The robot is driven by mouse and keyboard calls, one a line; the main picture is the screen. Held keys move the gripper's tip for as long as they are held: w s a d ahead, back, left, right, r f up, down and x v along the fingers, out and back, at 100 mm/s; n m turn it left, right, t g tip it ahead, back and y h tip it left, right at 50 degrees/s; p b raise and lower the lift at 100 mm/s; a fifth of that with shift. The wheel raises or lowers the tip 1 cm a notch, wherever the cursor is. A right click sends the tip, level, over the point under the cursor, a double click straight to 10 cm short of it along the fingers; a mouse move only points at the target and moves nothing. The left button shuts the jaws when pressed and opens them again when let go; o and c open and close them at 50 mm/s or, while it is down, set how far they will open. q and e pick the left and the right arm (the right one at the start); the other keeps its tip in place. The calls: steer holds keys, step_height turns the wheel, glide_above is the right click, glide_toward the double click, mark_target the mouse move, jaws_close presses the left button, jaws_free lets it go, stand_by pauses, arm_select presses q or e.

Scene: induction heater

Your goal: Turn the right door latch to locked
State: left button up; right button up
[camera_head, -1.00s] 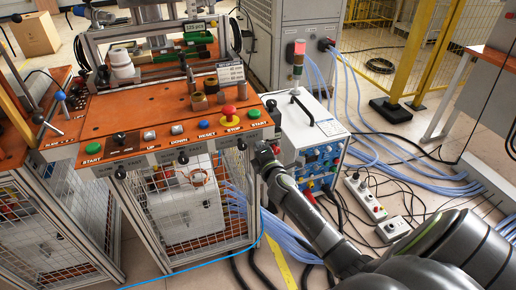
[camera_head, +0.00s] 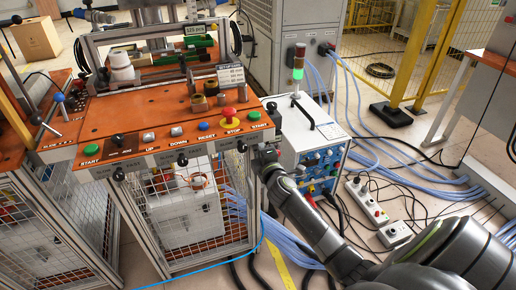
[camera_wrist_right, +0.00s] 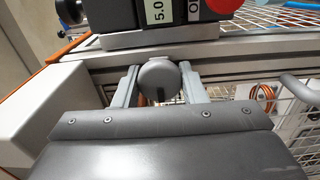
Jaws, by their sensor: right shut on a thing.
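In the right wrist view a round grey latch knob (camera_wrist_right: 159,75) sits below the frame's front rail, with a dark slot-like mark low on its face. My right gripper (camera_wrist_right: 159,88) is shut on it, one finger on each side. In the head view my right gripper (camera_head: 262,153) is at the right front corner of the orange-topped machine (camera_head: 150,112), below the green START button (camera_head: 254,115). The gripper hides the held knob there. A black knob (camera_head: 242,146) shows just left of the gripper. My left gripper is not in view.
A white unit with blue panels (camera_head: 322,165) stands close right of my right gripper. A signal tower (camera_head: 298,65) on it is lit green. Blue cables (camera_head: 410,165) and power strips (camera_head: 366,201) lie on the floor at right. A wire mesh door (camera_head: 190,215) is below the panel.

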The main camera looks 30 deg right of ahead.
steer(key=o, duration=0.6)
steer(key=shift+o, duration=0.2)
steer(key=shift+s, duration=0.1)
steer(key=v, duration=1.7)
steer(key=shift+s, duration=0.15)
steer(key=shift+d+f, duration=0.1)
